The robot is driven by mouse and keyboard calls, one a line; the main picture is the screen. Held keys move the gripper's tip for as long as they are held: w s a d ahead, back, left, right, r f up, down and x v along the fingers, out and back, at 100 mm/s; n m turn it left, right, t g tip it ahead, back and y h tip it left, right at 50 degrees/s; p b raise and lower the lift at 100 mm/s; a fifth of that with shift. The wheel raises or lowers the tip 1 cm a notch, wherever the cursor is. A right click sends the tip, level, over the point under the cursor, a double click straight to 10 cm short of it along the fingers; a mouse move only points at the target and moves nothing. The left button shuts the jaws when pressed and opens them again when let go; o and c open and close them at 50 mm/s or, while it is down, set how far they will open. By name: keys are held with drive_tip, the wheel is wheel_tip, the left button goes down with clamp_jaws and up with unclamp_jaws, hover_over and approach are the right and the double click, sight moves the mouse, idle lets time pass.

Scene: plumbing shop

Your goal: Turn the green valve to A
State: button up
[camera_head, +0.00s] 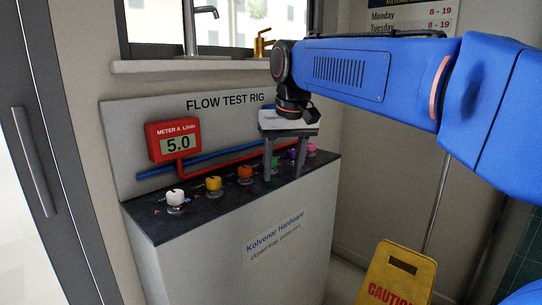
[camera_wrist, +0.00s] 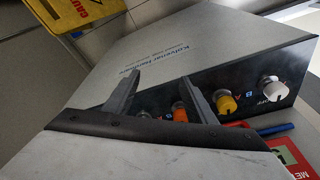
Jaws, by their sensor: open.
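The green valve (camera_head: 275,163) shows in part on the dark top of the flow test rig (camera_head: 222,191), between the orange and purple valves. My gripper (camera_head: 284,172) is over it, pointing down, open, with its fingers around or close beside the green valve. One finger hides part of the valve, and I cannot tell whether they touch. In the wrist view my gripper (camera_wrist: 159,78) shows two spread fingers with nothing visibly clamped. The green valve is not clearly seen there. The green valve's pointer and its A mark cannot be read.
The red meter A (camera_head: 173,140) reads 5.0. Pipes run behind. A yellow caution sign (camera_head: 398,275) stands on the floor.

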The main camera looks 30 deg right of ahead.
drive_tip(key=w+d+r+m+g, duration=0.1)
drive_tip(key=w+d+r, duration=0.2)
drive_tip(key=w+r, duration=0.5)
drive_tip(key=w+d+r+m+g, duration=0.25)
drive_tip(key=w+r, duration=0.35)
drive_tip(key=w, duration=0.4)
drive_tip(key=shift+n+t, duration=0.35)
drive_tip(key=shift+t, duration=0.1)
drive_tip(key=f, duration=1.7)
drive_tip(key=shift+w+d+f, duration=0.1)
drive_tip(key=shift+w, duration=0.1)
drive_tip(key=c, duration=1)
